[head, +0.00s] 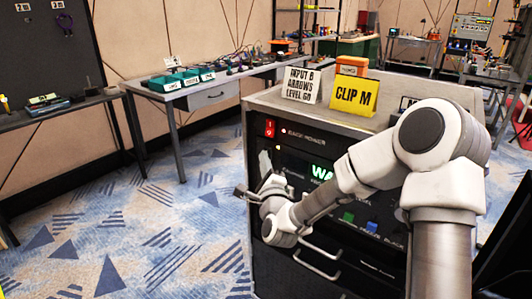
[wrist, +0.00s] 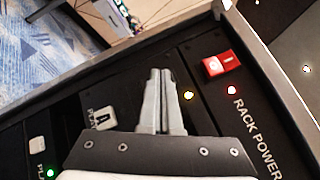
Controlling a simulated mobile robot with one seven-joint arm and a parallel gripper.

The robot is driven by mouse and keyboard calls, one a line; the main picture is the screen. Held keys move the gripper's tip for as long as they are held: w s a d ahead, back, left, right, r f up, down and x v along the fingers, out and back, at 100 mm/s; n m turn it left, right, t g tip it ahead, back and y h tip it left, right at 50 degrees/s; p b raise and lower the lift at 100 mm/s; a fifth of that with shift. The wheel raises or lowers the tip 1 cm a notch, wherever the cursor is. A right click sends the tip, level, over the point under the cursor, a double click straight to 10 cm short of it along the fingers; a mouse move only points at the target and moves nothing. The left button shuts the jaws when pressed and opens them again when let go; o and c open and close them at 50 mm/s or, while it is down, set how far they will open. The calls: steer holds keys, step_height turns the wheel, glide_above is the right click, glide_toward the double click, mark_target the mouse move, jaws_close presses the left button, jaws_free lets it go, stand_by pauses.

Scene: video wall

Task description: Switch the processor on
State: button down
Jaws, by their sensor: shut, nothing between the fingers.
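The rack cabinet (head: 250,112) has a black front with several units; I cannot tell for certain which one is the processor. A red rocker switch (head: 270,128) is at its top left, and in the wrist view the red switch (wrist: 221,63) sits by the label RACK POWER. My gripper (head: 240,192) is at the left of the front. In the wrist view my gripper (wrist: 159,72) is shut and empty, left of the red switch. Contact with the panel cannot be told.
Green (head: 348,217) and blue (head: 371,227) buttons sit lower on the rack. Handles (head: 318,262) protrude below. Yellow CLIP M sign (head: 350,92) stands on top.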

steer(key=shift+s, duration=0.1)
steer(key=shift+s+a+f+b, duration=0.25)
steer(key=shift+s+a+b, duration=0.2)
steer(key=shift+s+a, duration=0.1)
steer(key=shift+s+a+f+b, duration=0.25)
steer(key=shift+s+a+b, duration=0.2)
steer(key=shift+s, duration=0.2)
steer(key=shift+s+a+f+b, duration=0.35)
steer(key=shift+s+a, duration=0.15)
steer(key=shift+s, duration=0.1)
steer(key=shift+s+a+f+b, duration=0.2)
steer(key=shift+s+a+b, duration=0.25)
steer(key=shift+s, duration=0.2)
